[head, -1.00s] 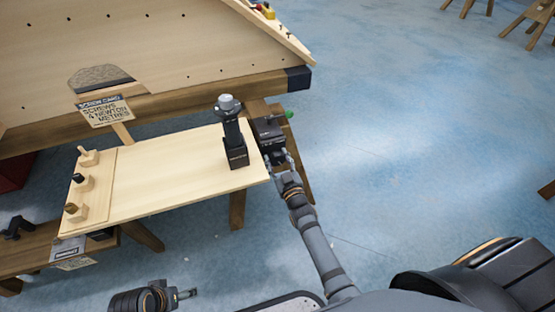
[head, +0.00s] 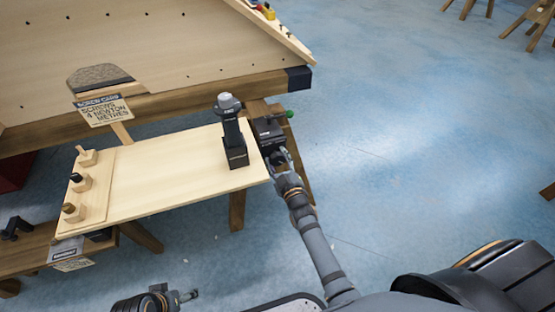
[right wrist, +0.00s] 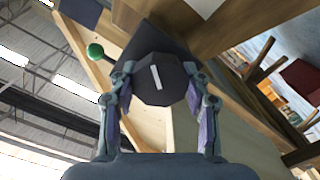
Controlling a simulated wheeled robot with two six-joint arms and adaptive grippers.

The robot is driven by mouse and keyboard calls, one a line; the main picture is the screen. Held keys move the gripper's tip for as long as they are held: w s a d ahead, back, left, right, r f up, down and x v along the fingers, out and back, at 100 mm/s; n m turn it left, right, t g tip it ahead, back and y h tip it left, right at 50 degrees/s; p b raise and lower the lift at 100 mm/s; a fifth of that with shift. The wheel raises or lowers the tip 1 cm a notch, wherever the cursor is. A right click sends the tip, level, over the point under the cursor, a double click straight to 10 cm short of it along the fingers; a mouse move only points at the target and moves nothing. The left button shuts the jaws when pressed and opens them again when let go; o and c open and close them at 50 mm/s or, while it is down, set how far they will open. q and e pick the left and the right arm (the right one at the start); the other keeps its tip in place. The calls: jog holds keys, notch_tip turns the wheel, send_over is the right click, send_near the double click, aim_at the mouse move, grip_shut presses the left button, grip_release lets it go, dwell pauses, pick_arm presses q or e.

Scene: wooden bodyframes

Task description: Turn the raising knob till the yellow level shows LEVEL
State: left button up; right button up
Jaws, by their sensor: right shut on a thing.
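The raising knob (right wrist: 158,90) is black with a many-sided face and a white bar mark, which stands nearly upright, slightly tilted, in the right wrist view. My right gripper (right wrist: 160,72) is shut on this knob, one finger on each side. In the head view my right gripper (head: 281,160) is at the near side of a black block (head: 268,130) and hides most of the knob. A small yellow thing (head: 268,12), perhaps the level, sits at the top of the bodyframe; its reading is too small to tell. My left gripper (head: 189,295) is low at left, away from everything.
A green ball (head: 290,114) on a rod sticks out beside the black block. A pale board (head: 165,175) carries a black upright tool (head: 232,130) and several wooden pegs. A sign (head: 104,111) stands behind it.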

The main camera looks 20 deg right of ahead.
jog(key=o, duration=1.2)
jog(key=shift+c, duration=0.2)
jog(key=s, duration=1.2)
jog(key=shift+d, duration=0.2)
